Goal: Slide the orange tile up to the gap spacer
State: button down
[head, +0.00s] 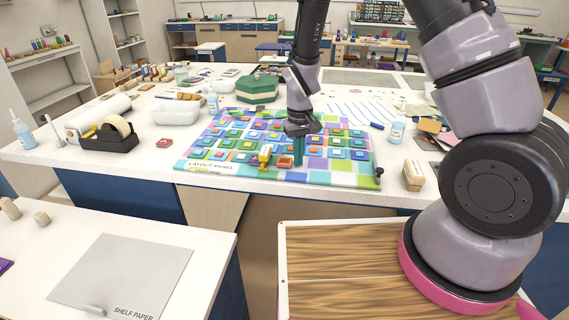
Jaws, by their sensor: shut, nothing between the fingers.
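The layout panel (200,165) is a colourful board on the white table, covered with small square tiles in rows. An orange tile (285,162) lies near its front edge. A yellow upright piece with a knob (265,156), which looks like the gap spacer, stands just left of the orange tile. I cannot tell whether the two touch. My gripper (298,160) points straight down with its teal fingers shut and empty, close to the right side of the orange tile. Whether the fingertips touch the tile or the panel is too small to tell.
A tape dispenser (108,135) and a clear container (175,112) stand left of the panel. A green box (257,89) is behind it. A glue bottle (397,128) and a wooden block (413,175) stand to the right. A dark knob (379,172) sits at the panel's right corner.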

aim_at(287, 163)
jog(key=shift+w+a, duration=0.2)
jog(key=shift+a, duration=0.6)
jog(key=shift+w+a, duration=0.15)
jog(key=shift+a, duration=0.65)
dwell(2.2)
jog(key=shift+d, duration=0.15)
jog(key=shift+s, duration=0.55)
jog(key=shift+w+a, duration=0.1)
jog(key=shift+a, duration=0.4)
dwell(1.1)
jog(key=shift+d, duration=0.25)
jog(key=shift+d, duration=0.5)
jog(key=shift+r, duration=4.05)
